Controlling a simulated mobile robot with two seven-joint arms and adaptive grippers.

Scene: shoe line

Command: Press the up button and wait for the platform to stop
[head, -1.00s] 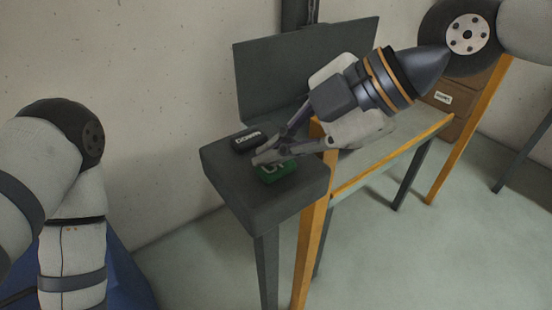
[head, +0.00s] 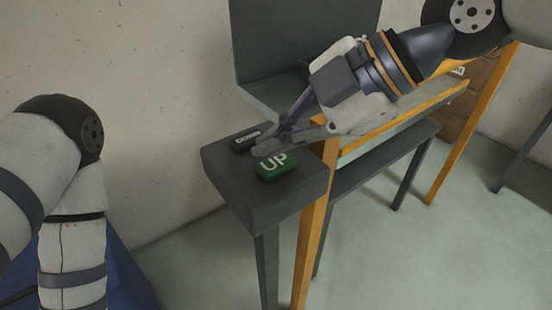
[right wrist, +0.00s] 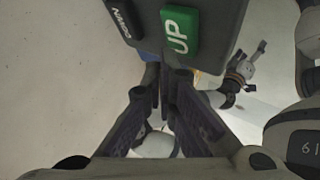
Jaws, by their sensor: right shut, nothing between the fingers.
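The green UP button (head: 278,168) and the black DOWN button (head: 245,142) sit on top of a dark grey pedestal (head: 262,205). My right gripper (head: 262,148) is shut and empty, its tips close above and behind the UP button, leaving its face uncovered. In the right wrist view the UP button (right wrist: 180,30) lies just beyond the fingertips (right wrist: 162,75). The grey platform (head: 405,125), with an upright back panel (head: 300,40), stands behind the pedestal, partly hidden by my right arm. What looks like my left gripper (right wrist: 240,75) shows small in the right wrist view, its jaws unclear.
Brown drawers or boxes (head: 480,90) are at the back right. A pale wall (head: 120,60) is behind. The floor (head: 400,260) at the front right is clear.

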